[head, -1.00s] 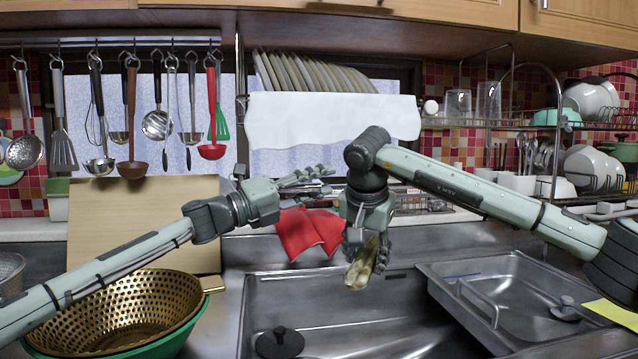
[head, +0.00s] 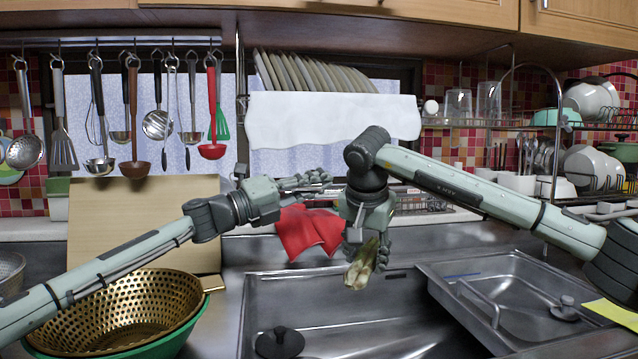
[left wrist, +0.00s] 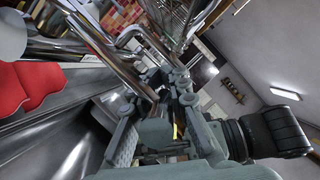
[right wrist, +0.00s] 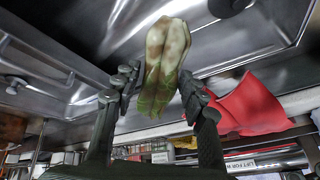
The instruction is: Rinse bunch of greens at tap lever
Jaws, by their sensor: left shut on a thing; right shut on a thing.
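The bunch of greens (head: 361,268) is a pale, brownish-green bundle hanging above the main sink basin. My right gripper (head: 370,240) points down and is shut on its upper end. In the right wrist view the greens (right wrist: 164,62) sit between the fingers (right wrist: 160,88). My left gripper (head: 320,179) reaches level over the back of the sink, left of my right arm. In the left wrist view its fingers (left wrist: 150,105) are closed at the chrome tap (left wrist: 105,48), shut on what looks like the tap lever. The lever itself is mostly hidden by the fingers. I cannot make out any running water.
A red cloth (head: 308,232) hangs behind the sink basin (head: 345,315). A gold colander (head: 130,305) stands at left before a cutting board (head: 140,215). A dark plug (head: 280,343) lies in the basin. A dish rack (head: 575,122) is at right.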

